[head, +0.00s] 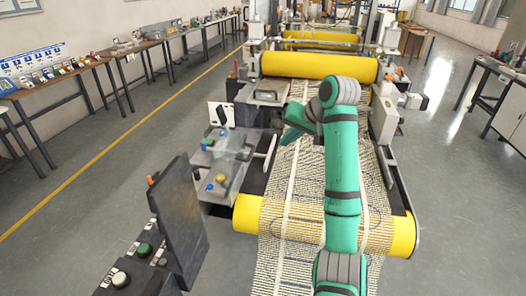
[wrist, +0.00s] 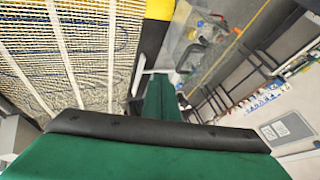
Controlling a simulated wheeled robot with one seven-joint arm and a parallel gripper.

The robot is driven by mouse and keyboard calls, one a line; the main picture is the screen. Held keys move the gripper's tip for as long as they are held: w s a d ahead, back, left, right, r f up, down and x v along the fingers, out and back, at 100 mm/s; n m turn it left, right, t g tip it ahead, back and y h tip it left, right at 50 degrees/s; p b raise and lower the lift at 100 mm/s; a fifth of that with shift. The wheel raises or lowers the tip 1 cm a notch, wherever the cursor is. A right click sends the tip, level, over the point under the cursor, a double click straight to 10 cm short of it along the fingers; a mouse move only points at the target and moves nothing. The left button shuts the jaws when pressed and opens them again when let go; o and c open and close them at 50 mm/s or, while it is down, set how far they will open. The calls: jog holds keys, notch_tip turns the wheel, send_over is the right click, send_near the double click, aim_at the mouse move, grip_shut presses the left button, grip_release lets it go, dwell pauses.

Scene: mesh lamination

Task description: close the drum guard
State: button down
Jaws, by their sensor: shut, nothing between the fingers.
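My gripper (wrist: 163,95) is shut and empty, in the middle of the wrist view. In the head view, my green arm bends over the mesh and its end (head: 291,136) points left, above the left edge of the belt. A clear panel (head: 232,146), which may be the drum guard, stands over a grey box at the machine's left side. A pale handle-like bar (head: 265,158) is beside it, close to my arm's end. I cannot tell whether the guard is open or whether my gripper touches anything.
Mesh (head: 285,215) runs over the front yellow drum (head: 248,212). Another yellow drum (head: 318,66) lies across the machine further back. A dark control panel (head: 178,215) stands at front left. Open floor (head: 120,150) lies left of the machine.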

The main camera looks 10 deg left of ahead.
jog(key=w+a+f, duration=0.3)
jog(key=a+f, duration=0.5)
jog(key=a, duration=0.1)
jog(key=shift+w+a+f, duration=0.25)
jog(key=shift+a, duration=0.15)
